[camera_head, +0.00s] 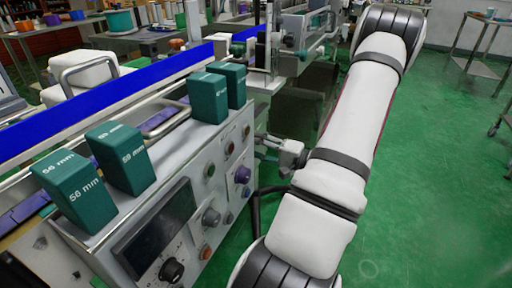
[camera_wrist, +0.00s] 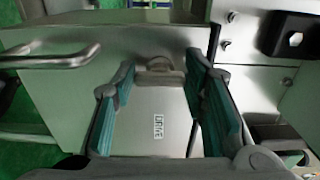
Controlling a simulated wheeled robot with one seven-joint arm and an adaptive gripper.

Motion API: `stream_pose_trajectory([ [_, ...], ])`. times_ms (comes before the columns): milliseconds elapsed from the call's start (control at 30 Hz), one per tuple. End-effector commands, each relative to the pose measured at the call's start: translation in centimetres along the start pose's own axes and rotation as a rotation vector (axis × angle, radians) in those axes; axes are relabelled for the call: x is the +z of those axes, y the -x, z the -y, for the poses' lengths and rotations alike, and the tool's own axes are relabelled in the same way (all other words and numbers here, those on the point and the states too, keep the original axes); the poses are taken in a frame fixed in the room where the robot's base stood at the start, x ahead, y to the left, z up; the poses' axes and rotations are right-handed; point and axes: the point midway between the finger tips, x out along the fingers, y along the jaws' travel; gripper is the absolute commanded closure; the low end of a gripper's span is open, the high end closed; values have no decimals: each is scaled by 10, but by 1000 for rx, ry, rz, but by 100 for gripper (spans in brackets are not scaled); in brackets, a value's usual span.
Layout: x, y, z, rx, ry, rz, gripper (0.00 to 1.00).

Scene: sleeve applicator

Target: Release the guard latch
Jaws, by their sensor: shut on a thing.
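My gripper (camera_wrist: 163,76) shows in the wrist view with its teal-padded fingers on either side of a small grey-brown latch piece (camera_wrist: 158,66). It is shut on that piece, which stands at the top of a grey metal panel marked DRIVE (camera_wrist: 150,118). How far the latch has turned or slid cannot be told. In the head view my gripper (camera_head: 268,147) is at the right end of the machine, low beside its control panel (camera_head: 222,190), and the latch cannot be made out there.
A bent metal handle (camera_wrist: 55,58) is left of the fingers, and a black box (camera_wrist: 290,35) is at upper right. In the head view, several teal blocks, one a 56 mm block (camera_head: 70,185), stand on the machine top. Green floor (camera_head: 425,190) is open at right.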

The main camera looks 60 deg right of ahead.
Motion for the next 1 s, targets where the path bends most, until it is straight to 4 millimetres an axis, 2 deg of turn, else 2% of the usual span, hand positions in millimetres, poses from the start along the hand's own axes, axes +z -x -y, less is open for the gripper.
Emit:
stream_pose_trajectory([
  [33,0,0,-1,2,0,1,58],
  [100,0,0,-1,2,0,1,42],
  [133,0,0,-1,2,0,1,40],
  [433,0,1,0,1,0,0,40],
  [567,0,9,-1,2,0,-1,40],
  [1000,0,92,-1,3,0,-3,40],
])
